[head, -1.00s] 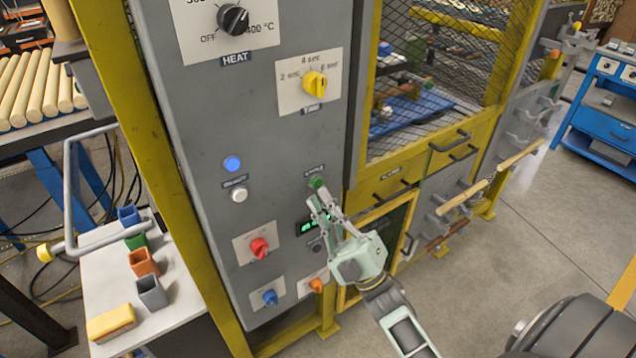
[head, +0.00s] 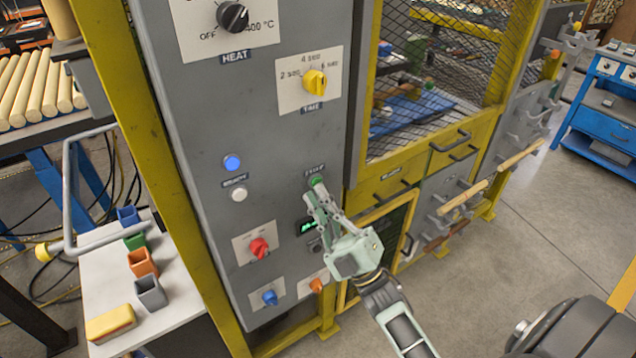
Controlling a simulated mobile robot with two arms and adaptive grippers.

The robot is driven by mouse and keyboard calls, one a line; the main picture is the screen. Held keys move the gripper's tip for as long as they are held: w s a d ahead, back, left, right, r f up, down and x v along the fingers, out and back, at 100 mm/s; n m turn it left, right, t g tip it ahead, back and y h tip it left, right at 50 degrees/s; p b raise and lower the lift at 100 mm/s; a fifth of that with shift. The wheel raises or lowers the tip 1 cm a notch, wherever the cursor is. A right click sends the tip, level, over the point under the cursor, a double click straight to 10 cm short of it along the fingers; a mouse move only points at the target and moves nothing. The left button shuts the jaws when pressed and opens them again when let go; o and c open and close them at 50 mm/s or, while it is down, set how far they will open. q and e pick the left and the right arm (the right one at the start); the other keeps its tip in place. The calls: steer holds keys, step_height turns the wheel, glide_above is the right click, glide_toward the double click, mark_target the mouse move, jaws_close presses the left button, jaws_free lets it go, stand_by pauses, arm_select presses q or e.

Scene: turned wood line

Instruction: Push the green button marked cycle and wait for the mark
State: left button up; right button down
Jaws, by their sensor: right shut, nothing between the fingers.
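The green button (head: 317,181) sits on the grey control panel (head: 205,110), under a small label that is too blurred to read surely. My right gripper (head: 310,196) is shut and empty, with its fingertips just below the button. I cannot tell whether they touch it. A small green-lit display (head: 305,227) beside the fingers is partly hidden by them. My left gripper is not in view.
A blue light (head: 232,162), a white button (head: 239,194), a red knob (head: 259,248), a blue knob (head: 270,297) and an orange knob (head: 316,286) are nearby. A yellow knob (head: 314,82) is above. Yellow frame posts flank the panel.

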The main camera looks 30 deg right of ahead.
steer(key=shift+w, duration=0.2)
steer(key=shift+s, duration=0.15)
stand_by(0.4)
steer(key=shift+s, duration=0.65)
steer(key=s, duration=0.1)
steer(key=s+p, duration=0.1)
steer(key=s, duration=0.3)
steer(key=shift+d, duration=0.25)
stand_by(0.6)
